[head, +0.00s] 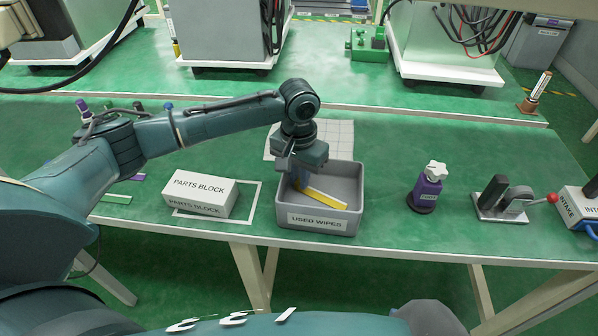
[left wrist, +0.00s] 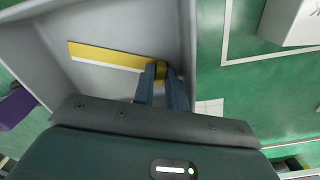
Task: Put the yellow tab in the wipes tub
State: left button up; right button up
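The yellow tab (head: 325,199) is a flat strip inside the grey wipes tub (head: 332,222), which is labelled USED WIPES. In the left wrist view the tab (left wrist: 105,55) runs from the left to my fingertips, with a pale strip along its lower edge. My left gripper (head: 298,182) points down into the tub. In the left wrist view its two fingers (left wrist: 161,72) are close together with the tab's end between them, shut on it. I cannot tell whether the tab touches the tub floor. My right gripper is not in view.
A white parts block (head: 200,193) stands left of the tub on a white-outlined area. A purple bottle (head: 427,190) and a lever device with a red knob (head: 507,198) stand to the right. A white grid sheet (head: 338,135) lies behind the tub.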

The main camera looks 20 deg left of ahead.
pick_arm(q)
jog(key=shift+o, duration=0.3)
jog(key=shift+r, duration=0.1)
jog(key=shift+r+b, duration=0.4)
jog(key=shift+b, duration=0.1)
notch_tip(320, 180, up, 12)
jog(key=p, duration=0.1)
jog(key=shift+p, duration=0.3)
jog(key=shift+f, duration=0.1)
